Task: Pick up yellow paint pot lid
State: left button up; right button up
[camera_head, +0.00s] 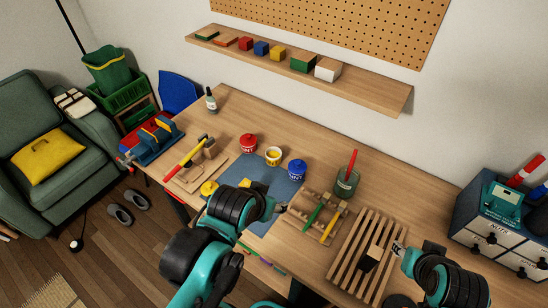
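The yellow paint pot (273,156) stands without a lid on the blue mat, between the red pot and the blue pot. A round yellow piece that looks like its lid (209,188) lies near the front table edge, left of my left arm. A second yellow piece (246,183) on the mat is partly hidden behind that arm. My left gripper (279,208) is over the front of the mat, right of both yellow pieces and apart from the round one; its fingers are too small to read. My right gripper (399,248) is at the slatted rack's right side, its opening unclear.
The red pot (248,143) and blue pot (297,170) flank the yellow pot. A wooden holder with pens (316,217) and a slatted rack (368,243) stand to the right. A hammer (186,155) and a red-blue vise (152,139) are to the left.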

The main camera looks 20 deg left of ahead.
aim_at(207, 190)
jog(key=k+j+u, duration=0.1)
jog(key=u, duration=0.3)
jog(key=j+u, duration=0.35)
jog(key=k+j+u, duration=0.1)
jog(key=u, duration=0.3)
